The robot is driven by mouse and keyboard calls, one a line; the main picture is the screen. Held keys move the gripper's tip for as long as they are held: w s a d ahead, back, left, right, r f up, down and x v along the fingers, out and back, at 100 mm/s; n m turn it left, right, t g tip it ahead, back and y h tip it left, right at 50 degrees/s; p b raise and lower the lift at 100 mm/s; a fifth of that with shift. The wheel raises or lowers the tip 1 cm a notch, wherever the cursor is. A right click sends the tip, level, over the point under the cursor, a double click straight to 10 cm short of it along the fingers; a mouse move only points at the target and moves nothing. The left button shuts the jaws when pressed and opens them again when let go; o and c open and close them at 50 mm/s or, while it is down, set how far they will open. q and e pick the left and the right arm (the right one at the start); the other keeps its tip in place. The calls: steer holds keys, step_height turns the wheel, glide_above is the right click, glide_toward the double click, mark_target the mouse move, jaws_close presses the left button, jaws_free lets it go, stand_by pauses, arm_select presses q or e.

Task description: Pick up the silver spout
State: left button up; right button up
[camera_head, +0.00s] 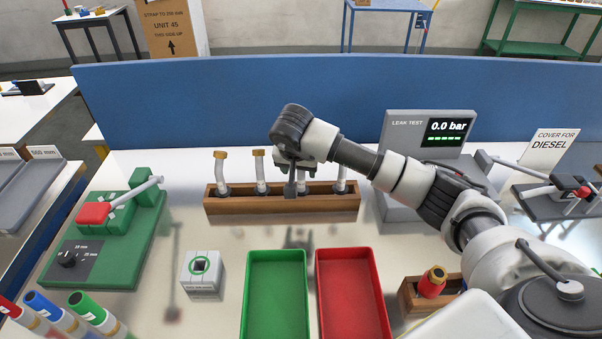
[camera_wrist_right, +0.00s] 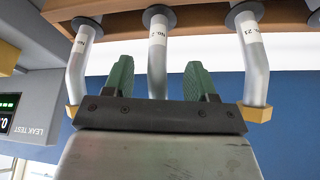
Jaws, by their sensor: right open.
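Several silver spouts with brass-coloured ends stand upright in a wooden rack (camera_head: 280,203) in the head view. The leftmost spout (camera_head: 220,172) and the one beside it (camera_head: 260,175) are in clear view. My right gripper (camera_head: 297,185) is over the rack, in front of the third spout from the left and partly hiding it. In the right wrist view my open right gripper (camera_wrist_right: 159,80) has its green fingers on either side of the middle spout (camera_wrist_right: 157,55), with gaps showing on both sides. My left gripper is not in view.
A leak test unit (camera_head: 430,137) stands right of the rack and a blue panel (camera_head: 250,100) behind it. A green tray (camera_head: 277,260) and a red tray (camera_head: 350,260) lie in front, both empty. A green clamp fixture (camera_head: 125,235) is at left.

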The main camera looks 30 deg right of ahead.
steer(key=shift+x, duration=0.9)
steer(key=shift+c, duration=0.5)
steer(key=c, duration=1)
steer(key=shift+o, duration=0.2)
steer(key=shift+r, duration=0.1)
steer(key=shift+r, duration=0.1)
